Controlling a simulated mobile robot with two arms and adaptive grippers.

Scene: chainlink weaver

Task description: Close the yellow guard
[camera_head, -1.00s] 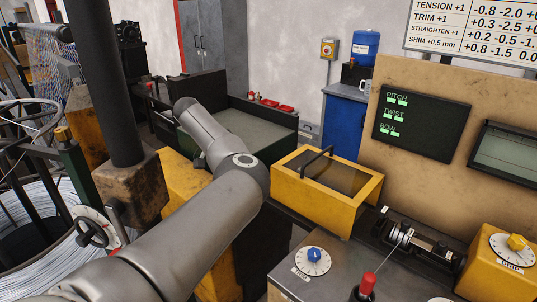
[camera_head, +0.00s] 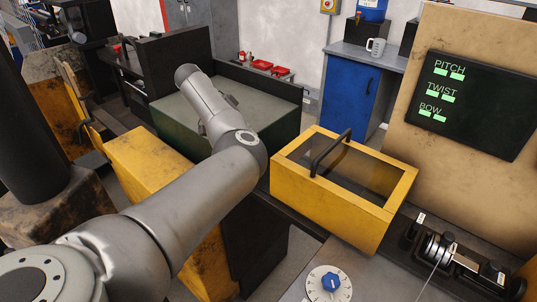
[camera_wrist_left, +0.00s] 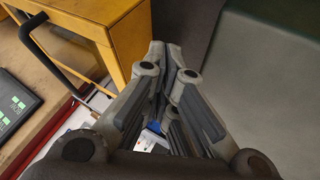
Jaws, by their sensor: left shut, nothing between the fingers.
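The yellow guard (camera_head: 330,213) is a yellow box-like frame with a dark window on top and a black bar handle (camera_head: 328,153). It sits at the back edge of the grey machine top, right of my left arm. I cannot tell how far open it stands. In the left wrist view a yellow frame (camera_wrist_left: 112,35) with a black handle (camera_wrist_left: 40,55) shows at the upper left. My left gripper (camera_wrist_left: 166,52) is shut and empty, apart from that frame. My right gripper is not in view.
A dark green bin (camera_head: 250,125) lies beyond my arm, with red trays (camera_head: 262,65) behind. A blue cabinet (camera_head: 352,88) stands at the back. A display panel (camera_head: 480,105) stands at the right. A blue-knobbed dial (camera_head: 329,283) and a spindle (camera_head: 440,247) are in front.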

